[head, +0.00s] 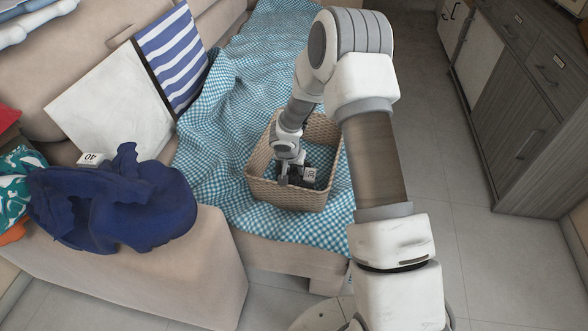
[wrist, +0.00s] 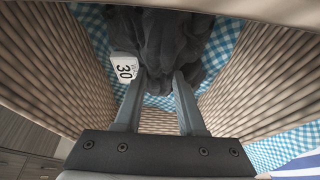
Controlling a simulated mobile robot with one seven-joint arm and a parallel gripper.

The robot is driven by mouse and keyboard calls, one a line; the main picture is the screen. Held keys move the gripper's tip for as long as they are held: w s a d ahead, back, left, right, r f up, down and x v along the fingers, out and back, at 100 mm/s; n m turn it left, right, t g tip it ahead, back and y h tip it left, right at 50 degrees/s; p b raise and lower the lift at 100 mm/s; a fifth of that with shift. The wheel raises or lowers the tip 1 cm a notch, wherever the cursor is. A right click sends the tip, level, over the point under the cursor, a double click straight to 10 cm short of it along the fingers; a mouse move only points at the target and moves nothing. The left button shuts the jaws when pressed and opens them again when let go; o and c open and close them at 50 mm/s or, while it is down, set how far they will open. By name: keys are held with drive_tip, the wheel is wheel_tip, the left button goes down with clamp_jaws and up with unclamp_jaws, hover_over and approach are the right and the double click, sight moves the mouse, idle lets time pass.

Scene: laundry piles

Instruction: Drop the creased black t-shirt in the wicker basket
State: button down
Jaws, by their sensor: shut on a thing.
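The black t-shirt (wrist: 172,40) hangs bunched between my fingertips, with dark grey folds and a white tag marked 30 (wrist: 124,66) beside it. My gripper (wrist: 160,80) is shut on it. In the head view my gripper (head: 291,180) is down inside the wicker basket (head: 290,196), below its rim. Only a small dark part of the t-shirt (head: 296,173) shows there, and my wrist hides the rest. Ribbed basket walls (wrist: 62,75) stand on both sides in the wrist view. I cannot tell whether the t-shirt touches the basket floor.
The basket stands on a blue-checked cloth (head: 225,118) over the beige sofa. Grey cabinets (head: 525,110) stand right, across open floor.

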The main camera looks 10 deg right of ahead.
drive_tip(key=c, duration=0.5)
unclamp_jaws()
drive_tip(key=shift+r, duration=0.2)
drive_tip(key=shift+r+p, duration=0.5)
drive_tip(key=shift+p, duration=0.55)
drive_tip(key=s+d+r+n+p, duration=0.1)
drive_tip(key=s+r, duration=0.4)
drive_tip(key=r, duration=0.6)
drive_tip(key=s+d+r+h+p, duration=0.15)
drive_tip(key=s+r, duration=0.35)
drive_tip(key=r, duration=0.5)
drive_tip(key=s+d+r+n+p, duration=0.15)
drive_tip(key=s+r, duration=0.35)
drive_tip(key=r, duration=0.6)
drive_tip(key=s+a+r+n+y, duration=0.1)
drive_tip(key=s+r, duration=0.1)
drive_tip(key=s, duration=0.3)
drive_tip(key=s+a+r+n+t+y, duration=0.1)
drive_tip(key=s+r, duration=0.2)
drive_tip(key=s, duration=0.3)
drive_tip(key=s+a+r+n+y+b, duration=0.1)
drive_tip(key=s+r, duration=0.1)
drive_tip(key=s, duration=0.4)
drive_tip(key=shift+s+a+r+t, duration=0.15)
drive_tip(key=shift+s+r+t, duration=0.1)
drive_tip(key=shift+t, duration=0.15)
